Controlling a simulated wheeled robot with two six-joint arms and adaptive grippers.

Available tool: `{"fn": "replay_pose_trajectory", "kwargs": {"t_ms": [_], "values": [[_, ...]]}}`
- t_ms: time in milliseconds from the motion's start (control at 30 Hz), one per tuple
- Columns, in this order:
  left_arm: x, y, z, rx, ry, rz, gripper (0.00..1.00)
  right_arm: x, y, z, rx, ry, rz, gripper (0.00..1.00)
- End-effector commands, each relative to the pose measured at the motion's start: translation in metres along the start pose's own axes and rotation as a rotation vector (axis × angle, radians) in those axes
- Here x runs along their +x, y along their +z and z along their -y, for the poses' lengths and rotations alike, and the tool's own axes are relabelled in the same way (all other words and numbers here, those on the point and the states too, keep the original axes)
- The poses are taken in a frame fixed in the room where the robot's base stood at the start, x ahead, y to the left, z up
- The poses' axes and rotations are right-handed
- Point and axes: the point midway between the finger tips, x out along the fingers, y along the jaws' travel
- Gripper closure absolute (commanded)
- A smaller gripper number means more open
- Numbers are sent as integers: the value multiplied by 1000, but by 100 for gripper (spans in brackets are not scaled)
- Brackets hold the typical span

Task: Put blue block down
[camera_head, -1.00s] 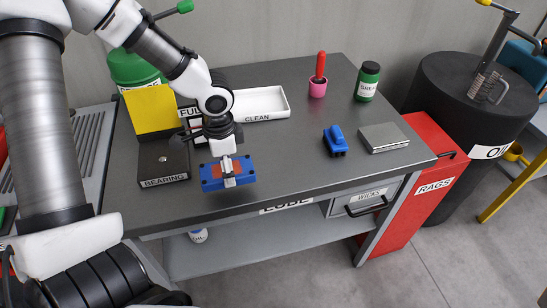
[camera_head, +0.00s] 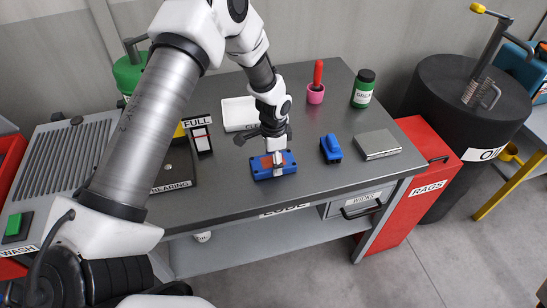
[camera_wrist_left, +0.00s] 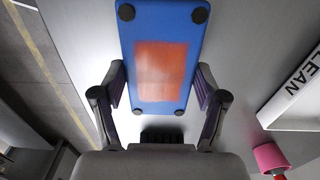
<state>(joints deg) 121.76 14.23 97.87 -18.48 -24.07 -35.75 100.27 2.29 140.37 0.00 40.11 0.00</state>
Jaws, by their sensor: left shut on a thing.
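The blue block (camera_head: 260,174) is a flat rectangle with an orange-red patch on its face and dark round dots at its corners. In the head view it is low over the front middle of the grey bench top (camera_head: 230,198); I cannot tell whether it touches the bench. My left gripper (camera_head: 277,168) is shut on it from above. In the left wrist view the blue block (camera_wrist_left: 160,20) fills the upper middle, and my left gripper's fingers (camera_wrist_left: 160,95) stand on both sides of it. My right gripper is out of view.
A smaller blue item (camera_head: 331,148) and a grey square block (camera_head: 377,144) lie to the right. Behind are a white CLEAN tray (camera_head: 238,112), a pink cup (camera_head: 315,94) and a dark green jar (camera_head: 363,88). A BEARING box (camera_head: 178,172) is left.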

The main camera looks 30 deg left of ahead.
Motion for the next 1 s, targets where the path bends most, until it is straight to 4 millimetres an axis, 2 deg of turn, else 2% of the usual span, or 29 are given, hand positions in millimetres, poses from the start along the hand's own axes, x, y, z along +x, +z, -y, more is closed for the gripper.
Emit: {"fn": "replay_pose_trajectory", "kwargs": {"t_ms": [100,133,200,500,633,767,1000], "values": [[4,0,0,0,0,0,76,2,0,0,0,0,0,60],[3,0,0,0,0,0,21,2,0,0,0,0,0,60],[3,0,0,0,0,0,3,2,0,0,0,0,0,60],[2,0,0,0,0,0,3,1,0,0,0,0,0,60],[-6,0,0,-1,-1,-2,3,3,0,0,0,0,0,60],[-30,-1,1,0,-3,-4,3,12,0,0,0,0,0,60],[-92,0,1,0,-3,-4,3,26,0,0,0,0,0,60]]}}
